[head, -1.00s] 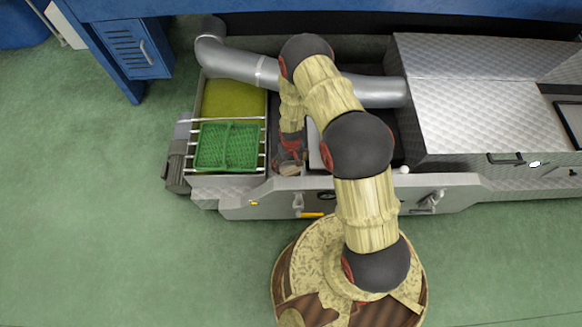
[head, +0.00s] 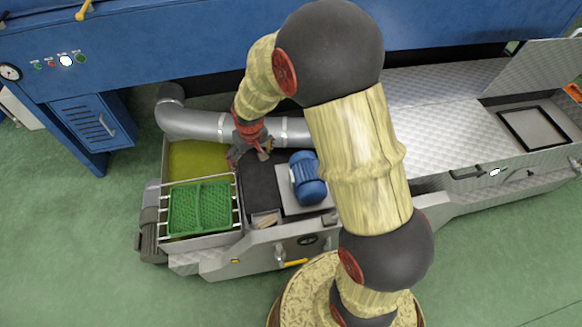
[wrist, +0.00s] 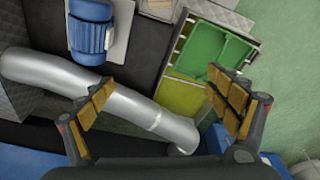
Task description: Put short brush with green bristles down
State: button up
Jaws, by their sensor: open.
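My gripper (head: 249,158) is open, with nothing between its fingers. It hangs above the dark deck beside the olive-green basin, near the silver pipe. In the wrist view the two padded fingers (wrist: 165,95) stand wide apart. A small light-brown item (head: 265,219), which may be the brush, lies at the front edge of the dark deck, apart from my gripper. It also shows at the top of the wrist view (wrist: 160,8). No green bristles can be made out on it.
A green basket (head: 200,207) sits on rails over the basin (head: 196,157). A blue motor (head: 308,178) stands right of the dark deck (head: 262,184). The silver pipe (head: 200,124) runs behind. A blue machine (head: 190,50) bounds the back.

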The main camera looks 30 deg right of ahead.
jog(key=s+r+t, duration=0.1)
jog(key=s+r, duration=0.4)
jog(key=r, duration=0.5)
jog(key=s+r+t, duration=0.1)
jog(key=s+r, duration=0.4)
jog(key=r, duration=0.4)
jog(key=s+r, duration=0.4)
jog(key=s, duration=0.4)
jog(key=s+r+t, duration=0.1)
jog(key=s+r, duration=0.3)
jog(key=s, duration=0.4)
jog(key=shift+m, duration=0.3)
jog(key=shift+o, duration=0.6)
jog(key=shift+w, duration=0.15)
